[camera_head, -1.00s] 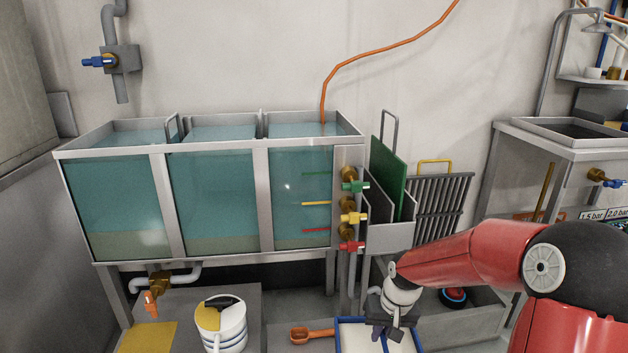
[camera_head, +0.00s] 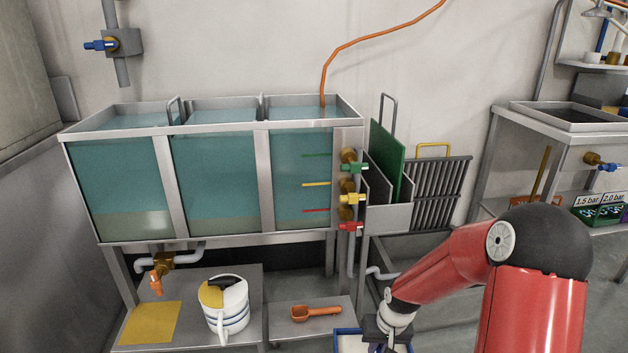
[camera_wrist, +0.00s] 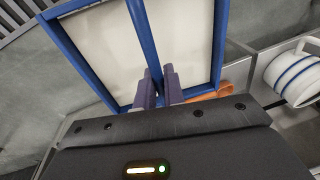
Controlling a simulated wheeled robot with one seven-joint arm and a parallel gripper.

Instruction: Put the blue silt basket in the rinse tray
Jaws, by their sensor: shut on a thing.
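The blue silt basket, a blue rectangular frame with a pale cream inside, shows at the bottom edge of the head view (camera_head: 350,341) and fills the upper middle of the wrist view (camera_wrist: 213,45). A blue bar crosses its middle. My gripper (camera_wrist: 157,88) is shut on this bar; its fingers stand on either side of it. In the head view my gripper is partly cut off by the lower edge. A grey tray with a raised rim (camera_head: 575,118), probably the rinse tray, tops the right bench, below a shower head. My gripper and basket are well apart from it.
An orange scoop (camera_head: 316,313) lies on a low grey stand. A white jug with blue bands (camera_head: 226,310) and a yellow cloth (camera_head: 150,323) are left of it. The water tanks (camera_head: 213,185) and a rack (camera_head: 436,190) stand behind.

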